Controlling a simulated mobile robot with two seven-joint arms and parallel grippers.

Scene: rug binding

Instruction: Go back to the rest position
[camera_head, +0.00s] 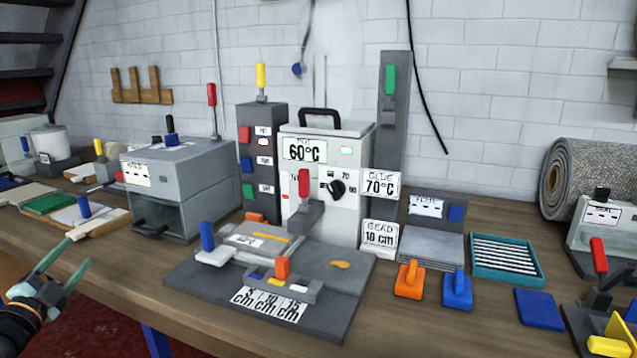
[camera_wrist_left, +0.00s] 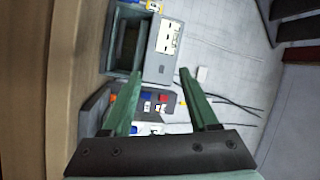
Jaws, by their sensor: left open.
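My left gripper (camera_head: 62,264) is at the lower left of the head view, in front of the bench's front edge. Its two green fingers are apart with nothing between them. In the left wrist view the fingers (camera_wrist_left: 163,100) also stand open and empty, with the grey box machine and the wall beyond them. My right gripper is not in the head view.
The wooden bench (camera_head: 130,262) carries a grey box machine (camera_head: 182,165), a 60°C glue machine (camera_head: 325,160), a dark base plate (camera_head: 330,310), orange (camera_head: 409,280) and blue (camera_head: 457,290) hand tools, a teal tray (camera_head: 480,272) and a rolled rug (camera_head: 590,180). Red floor shows below the gripper.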

